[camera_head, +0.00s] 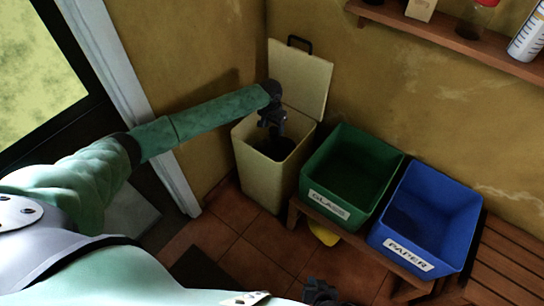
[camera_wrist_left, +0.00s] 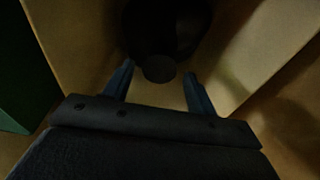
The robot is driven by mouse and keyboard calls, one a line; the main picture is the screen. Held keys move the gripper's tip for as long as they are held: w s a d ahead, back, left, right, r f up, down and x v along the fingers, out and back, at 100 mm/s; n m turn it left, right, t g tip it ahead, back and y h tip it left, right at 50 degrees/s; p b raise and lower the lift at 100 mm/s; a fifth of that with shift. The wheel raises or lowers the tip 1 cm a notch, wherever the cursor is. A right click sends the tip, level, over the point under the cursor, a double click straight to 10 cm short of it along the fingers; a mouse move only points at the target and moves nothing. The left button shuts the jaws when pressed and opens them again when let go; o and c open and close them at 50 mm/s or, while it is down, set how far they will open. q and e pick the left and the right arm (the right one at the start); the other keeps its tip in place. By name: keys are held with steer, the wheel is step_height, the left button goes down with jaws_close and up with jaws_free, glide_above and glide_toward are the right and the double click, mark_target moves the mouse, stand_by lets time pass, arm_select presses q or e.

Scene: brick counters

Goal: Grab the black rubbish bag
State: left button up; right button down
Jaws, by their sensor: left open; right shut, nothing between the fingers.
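The cream bin (camera_head: 262,180) stands against the wall with its lid (camera_head: 300,78) raised. The black rubbish bag (camera_head: 284,149) is a dark shape inside it, mostly hidden by shadow and the bin walls. My left gripper (camera_head: 277,130) points down into the bin's mouth. In the left wrist view the left gripper (camera_wrist_left: 158,72) is open, with the dark bag (camera_wrist_left: 166,28) beyond its fingertips. A round dark knob, apparently the bag's top, shows between the tips; contact cannot be told. My right gripper (camera_head: 320,292) is shut and empty at the bottom edge.
A green glass box (camera_head: 338,206) and a blue paper box (camera_head: 405,254) stand on a wooden bench (camera_head: 500,262) right of the bin. A yellow object (camera_head: 323,233) lies under the bench. A shelf (camera_head: 450,38) with containers is above.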

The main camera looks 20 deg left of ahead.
mark_target(274, 130)
arm_select(q)
steer(key=shift+w+d+f, duration=0.1)
steer(key=shift+w+f, duration=0.05)
steer(key=shift+f, duration=1.3)
steer(key=shift+w+d+f, duration=0.1)
steer(key=shift+w+f, duration=0.05)
steer(key=shift+f, duration=1.25)
jaws_close()
steer(key=shift+r, duration=0.1)
